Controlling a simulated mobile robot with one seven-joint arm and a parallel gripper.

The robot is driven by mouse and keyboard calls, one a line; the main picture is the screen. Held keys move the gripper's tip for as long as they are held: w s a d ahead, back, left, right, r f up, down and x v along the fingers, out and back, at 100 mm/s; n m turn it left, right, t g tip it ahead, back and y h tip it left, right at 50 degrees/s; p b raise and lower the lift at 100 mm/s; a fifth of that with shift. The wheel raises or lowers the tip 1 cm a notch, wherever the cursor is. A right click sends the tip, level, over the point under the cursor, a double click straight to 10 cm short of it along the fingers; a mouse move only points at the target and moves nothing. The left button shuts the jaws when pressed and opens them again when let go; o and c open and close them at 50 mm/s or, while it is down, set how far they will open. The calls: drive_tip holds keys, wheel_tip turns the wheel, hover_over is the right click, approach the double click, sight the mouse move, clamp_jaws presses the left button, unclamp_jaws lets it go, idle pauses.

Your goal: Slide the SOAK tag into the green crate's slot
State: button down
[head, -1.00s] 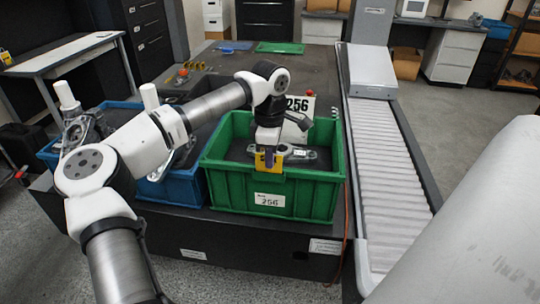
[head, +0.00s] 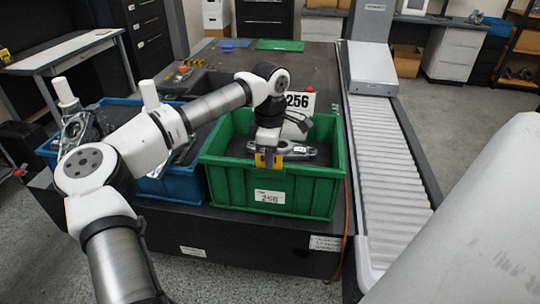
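My gripper (head: 270,157) points down at the crate's front rim, near the middle. A small yellow tag (head: 261,161) sits between and beside its fingers, at the rim; I take it to be the SOAK tag, but no lettering is readable. The gripper looks shut on it. The slot is hidden behind the tag and fingers. I cannot tell whether the tag is in the slot or just in front of it.
A grey metal part (head: 301,152) lies inside the crate behind my gripper. A white 256 card (head: 300,102) stands at the crate's back. A blue crate (head: 178,188) with metal parts is close on the left. A roller conveyor (head: 385,170) runs along the right.

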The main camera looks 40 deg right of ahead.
drive_tip(key=shift+f, duration=0.2)
drive_tip(key=c, duration=1.3)
unclamp_jaws()
drive_tip(key=shift+r, duration=0.15)
drive_tip(key=shift+r+p, duration=2.35)
drive_tip(key=shift+r, duration=1.05)
drive_tip(key=shift+s, duration=0.1)
